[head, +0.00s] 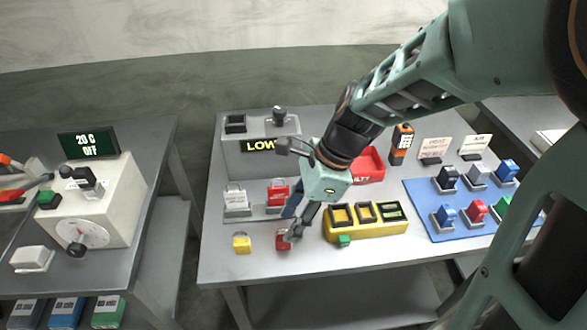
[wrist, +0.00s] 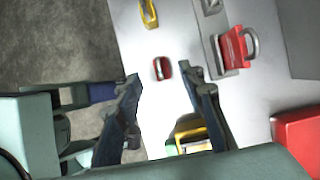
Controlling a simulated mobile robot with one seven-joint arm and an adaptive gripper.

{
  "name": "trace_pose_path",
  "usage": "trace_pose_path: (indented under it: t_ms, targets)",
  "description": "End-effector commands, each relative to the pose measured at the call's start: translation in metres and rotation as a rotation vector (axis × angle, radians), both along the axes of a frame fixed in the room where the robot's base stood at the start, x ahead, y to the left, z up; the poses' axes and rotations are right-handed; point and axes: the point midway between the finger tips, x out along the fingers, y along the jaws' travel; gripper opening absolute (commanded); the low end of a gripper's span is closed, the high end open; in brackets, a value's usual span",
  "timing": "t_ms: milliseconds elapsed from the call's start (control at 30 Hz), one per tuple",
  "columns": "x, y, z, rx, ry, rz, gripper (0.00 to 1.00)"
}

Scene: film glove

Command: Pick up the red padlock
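A small red block-like piece with a grey metal part, apparently a small padlock (head: 282,239), lies near the table's front edge. In the wrist view this red piece (wrist: 158,69) shows just beyond and between my fingertips, touching neither as far as I can see. A larger red padlock with a grey shackle (wrist: 234,50) is on a grey stand to the right; in the head view this larger padlock (head: 277,193) is farther back. My gripper (wrist: 163,84) is open and empty, with fingers spread; the head view shows it too (head: 292,192).
A yellow piece (head: 242,244) lies left of the small red one. A yellow box with dark openings (head: 366,222) and a green piece (head: 344,240) are close on the right. A grey LOW box (head: 240,160) and red tray (head: 368,166) stand behind. A blue mat (head: 420,205) holds several blocks.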

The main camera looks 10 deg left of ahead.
Motion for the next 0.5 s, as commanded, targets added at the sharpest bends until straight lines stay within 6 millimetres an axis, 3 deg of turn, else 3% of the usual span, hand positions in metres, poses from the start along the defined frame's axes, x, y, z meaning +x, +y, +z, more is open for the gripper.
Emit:
trace_pose_path:
  t_ms: [267, 500]
  targets:
    - [-0.002, 0.008, -0.024, 0.0, 0.002, 0.0, 0.36]
    - [-0.004, 0.015, -0.058, 0.001, 0.002, 0.001, 0.36]
